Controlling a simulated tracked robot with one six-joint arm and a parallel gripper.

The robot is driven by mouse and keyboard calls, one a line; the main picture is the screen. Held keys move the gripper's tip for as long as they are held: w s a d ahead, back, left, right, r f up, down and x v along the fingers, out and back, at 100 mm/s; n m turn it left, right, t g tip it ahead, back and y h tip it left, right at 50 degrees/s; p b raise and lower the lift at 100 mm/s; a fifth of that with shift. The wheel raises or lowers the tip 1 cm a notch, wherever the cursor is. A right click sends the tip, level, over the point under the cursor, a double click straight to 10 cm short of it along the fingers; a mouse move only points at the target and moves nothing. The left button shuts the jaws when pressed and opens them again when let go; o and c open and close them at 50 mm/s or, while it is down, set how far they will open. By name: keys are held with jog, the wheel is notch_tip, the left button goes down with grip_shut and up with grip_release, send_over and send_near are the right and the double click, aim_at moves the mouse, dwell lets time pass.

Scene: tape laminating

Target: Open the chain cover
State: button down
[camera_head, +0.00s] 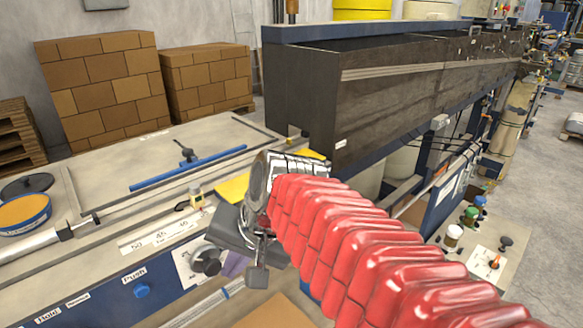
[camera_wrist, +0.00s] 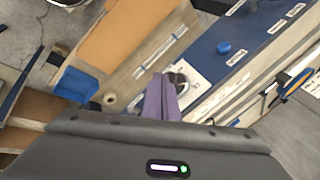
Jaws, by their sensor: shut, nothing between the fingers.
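A long dark metal housing (camera_head: 410,90) with blue upper edges runs from the middle to the back right in the head view. It may be the chain cover, but no label I can read confirms this. Its near end face (camera_head: 298,95) is upright. My gripper (camera_head: 234,264) has purple fingers and is below and in front of that end, over the front of the blue control panel. In the wrist view the purple fingers (camera_wrist: 162,85) are together with nothing between them. They appear in front of a black knob (camera_wrist: 178,82), apparently without gripping it. The red-sleeved arm hides part of the machine.
A blue push button (camera_head: 142,291) sits on the panel's left side. A blue bar handle (camera_head: 188,168) lies on the pale machine top. A blue bin (camera_wrist: 76,84) shows in the wrist view. Stacked cartons (camera_head: 105,90) stand behind. Grey floor is open at the right.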

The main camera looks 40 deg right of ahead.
jog(key=w+d+r+m+t+y, duration=0.25)
jog(key=w+d+r+m, duration=0.5)
jog(key=d+m, duration=0.5)
jog(key=s+d+r+m+t+h, duration=0.1)
jog(key=s+d+m, duration=0.2)
jog(key=d+m, duration=0.3)
jog(key=s+d+r+m+t+h, duration=0.1)
jog(key=s+d+m+h, duration=0.1)
jog(key=d+m, duration=0.4)
jog(key=shift+s+d+r+t, duration=0.2)
jog(key=shift+s+d+t, duration=0.15)
jog(key=shift+s+d, duration=0.1)
jog(key=shift+a, duration=0.1)
